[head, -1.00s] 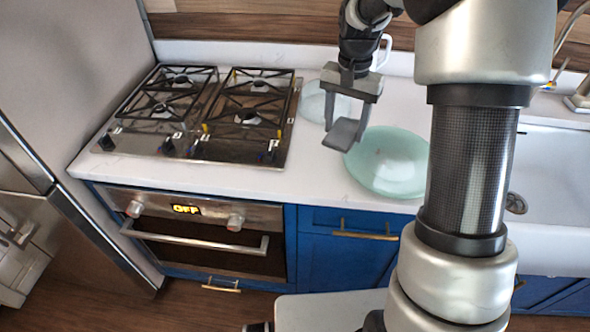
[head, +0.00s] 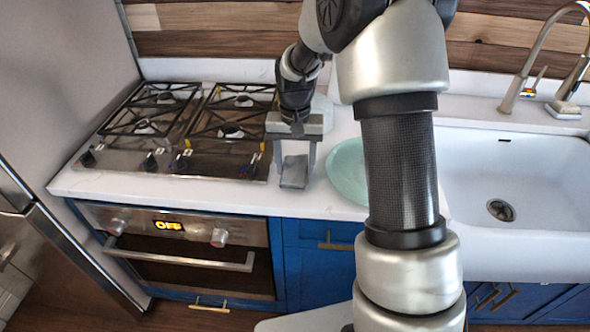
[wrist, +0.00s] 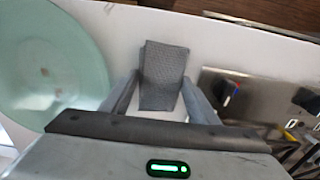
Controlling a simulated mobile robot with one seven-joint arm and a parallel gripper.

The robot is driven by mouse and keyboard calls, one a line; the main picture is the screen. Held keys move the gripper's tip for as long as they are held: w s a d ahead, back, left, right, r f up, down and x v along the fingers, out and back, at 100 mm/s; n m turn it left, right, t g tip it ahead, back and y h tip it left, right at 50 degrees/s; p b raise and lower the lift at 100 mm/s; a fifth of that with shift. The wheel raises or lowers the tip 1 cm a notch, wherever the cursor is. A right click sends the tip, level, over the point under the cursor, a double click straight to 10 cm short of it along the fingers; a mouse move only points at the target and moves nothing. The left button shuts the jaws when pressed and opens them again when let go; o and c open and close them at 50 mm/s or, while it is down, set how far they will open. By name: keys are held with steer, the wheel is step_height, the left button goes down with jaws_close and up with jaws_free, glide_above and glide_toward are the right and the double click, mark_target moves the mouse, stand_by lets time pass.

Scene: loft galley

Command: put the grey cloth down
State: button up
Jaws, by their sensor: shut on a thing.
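The grey cloth (head: 294,172) is a small folded piece between the fingers of my gripper (head: 293,178). In the wrist view the cloth (wrist: 160,72) shows its woven face, and my gripper's fingers (wrist: 158,100) close on its two sides. The cloth is over the white counter, between the stove and the green glass plate. I cannot tell whether its underside touches the counter.
The black gas stove (head: 180,125) is just left of my gripper. The pale green glass plate (head: 345,172) is close on the right, partly behind my arm. The white counter (head: 250,195) has a bare strip along its front edge. A white sink (head: 520,180) lies farther right.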

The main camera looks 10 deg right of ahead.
steer(key=shift+f, duration=0.85)
steer(key=shift+f, duration=0.15)
steer(key=o, duration=0.9)
steer(key=shift+o, duration=0.2)
